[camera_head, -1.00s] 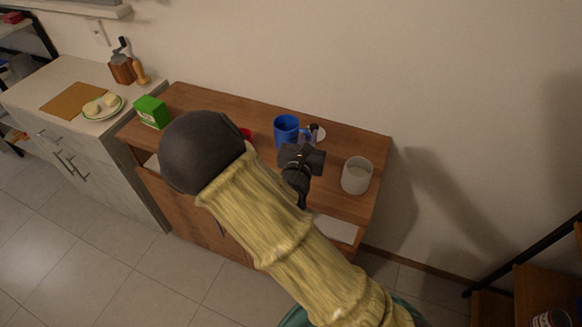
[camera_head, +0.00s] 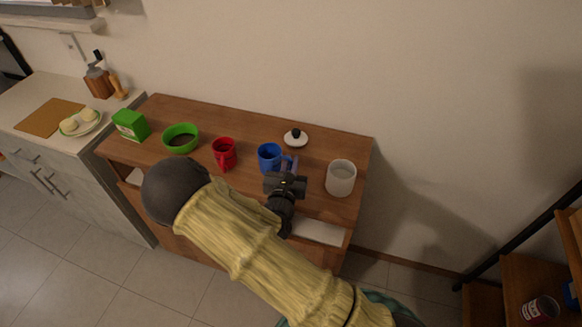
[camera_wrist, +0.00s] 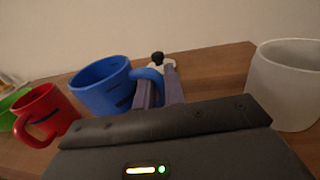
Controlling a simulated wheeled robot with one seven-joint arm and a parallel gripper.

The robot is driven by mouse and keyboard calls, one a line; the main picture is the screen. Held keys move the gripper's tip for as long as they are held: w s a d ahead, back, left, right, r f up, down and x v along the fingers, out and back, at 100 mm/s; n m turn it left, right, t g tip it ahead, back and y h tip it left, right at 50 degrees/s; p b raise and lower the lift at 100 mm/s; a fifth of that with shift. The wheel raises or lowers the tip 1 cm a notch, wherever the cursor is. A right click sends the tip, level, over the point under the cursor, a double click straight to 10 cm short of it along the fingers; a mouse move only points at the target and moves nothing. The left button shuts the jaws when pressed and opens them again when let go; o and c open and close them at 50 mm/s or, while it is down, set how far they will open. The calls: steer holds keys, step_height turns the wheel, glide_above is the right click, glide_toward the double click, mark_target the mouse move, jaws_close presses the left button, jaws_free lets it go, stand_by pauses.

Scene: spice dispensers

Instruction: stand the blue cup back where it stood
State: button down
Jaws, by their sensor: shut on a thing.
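The blue cup (camera_head: 269,157) is upright at the cabinet top (camera_head: 330,150), between the red cup and the whitish cup. I cannot tell whether its base touches the wood. My gripper (camera_head: 289,166) is at the cup's right side, shut on its handle. In the wrist view the blue cup (camera_wrist: 101,86) is left of the purple fingers (camera_wrist: 160,92), which close around the handle; the fingertips partly hide it.
The red cup (camera_head: 224,153) and a green bowl (camera_head: 181,137) stand to the left, with a green box (camera_head: 131,125) beyond. The whitish cup (camera_head: 341,179) is close to the gripper's right. A white lid with a dark knob (camera_head: 296,139) lies behind.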

steer(key=shift+f, duration=0.9)
steer(key=shift+f, duration=0.15)
steer(key=c, duration=1.5)
jaws_free()
steer(key=b+v, duration=0.1)
steer(key=v, duration=1.1)
steer(key=shift+b, duration=0.3)
steer(key=shift+d, duration=0.15)
